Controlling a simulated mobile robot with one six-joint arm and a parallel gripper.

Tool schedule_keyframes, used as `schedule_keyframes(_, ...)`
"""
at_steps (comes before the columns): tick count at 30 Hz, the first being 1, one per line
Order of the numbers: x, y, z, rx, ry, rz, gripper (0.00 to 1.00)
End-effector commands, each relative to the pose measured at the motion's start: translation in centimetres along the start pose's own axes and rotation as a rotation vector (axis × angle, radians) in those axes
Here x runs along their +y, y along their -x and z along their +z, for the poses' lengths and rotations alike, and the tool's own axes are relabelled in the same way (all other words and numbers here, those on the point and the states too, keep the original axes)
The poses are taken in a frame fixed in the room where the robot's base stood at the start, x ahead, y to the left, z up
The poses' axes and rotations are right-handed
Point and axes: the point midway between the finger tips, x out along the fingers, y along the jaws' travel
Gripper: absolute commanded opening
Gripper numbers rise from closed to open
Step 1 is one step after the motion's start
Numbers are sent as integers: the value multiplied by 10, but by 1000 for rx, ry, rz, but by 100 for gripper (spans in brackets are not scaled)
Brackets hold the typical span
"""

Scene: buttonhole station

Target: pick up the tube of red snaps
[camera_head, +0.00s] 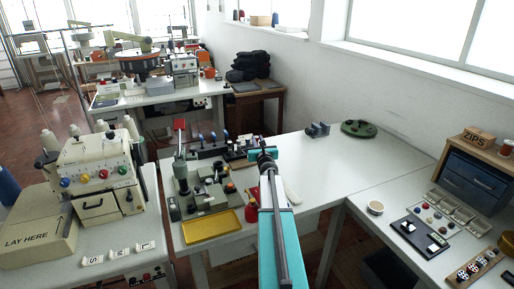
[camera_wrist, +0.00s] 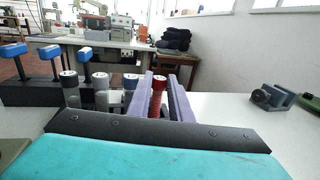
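The tube of red snaps (camera_wrist: 157,101) stands upright in the wrist view, with red contents and a dark red cap. My gripper (camera_wrist: 160,84) has two purple fingers, one on each side of this tube. They look open, with narrow gaps beside the tube. Contact cannot be made out, and the tube's lower end is hidden by my gripper's dark edge. In the head view my gripper (camera_head: 265,156) is at the tube rack, small and partly hidden by my arm.
Blue-topped presses (camera_wrist: 46,54) stand left of the tubes. A grey-blue block (camera_wrist: 272,97) sits on the table to the right. In the head view, a yellow tray (camera_head: 211,227) and a green round object (camera_head: 358,128) lie on the white table (camera_head: 325,170), which has free room between.

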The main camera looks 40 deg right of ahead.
Motion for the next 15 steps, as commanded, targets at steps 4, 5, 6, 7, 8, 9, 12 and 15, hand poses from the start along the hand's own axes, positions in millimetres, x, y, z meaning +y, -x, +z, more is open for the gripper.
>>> schedule_keyframes(4,0,0,0,0,0,0,0)
schedule_keyframes(5,0,0,0,0,0,0,0)
schedule_keyframes(6,0,0,0,0,0,0,0)
schedule_keyframes(7,0,0,0,0,0,0,0)
schedule_keyframes(8,0,0,0,0,0,0,0)
schedule_keyframes(9,0,0,0,0,0,0,0)
schedule_keyframes(12,0,0,0,0,0,0,0)
schedule_keyframes(15,0,0,2,0,0,0,0)
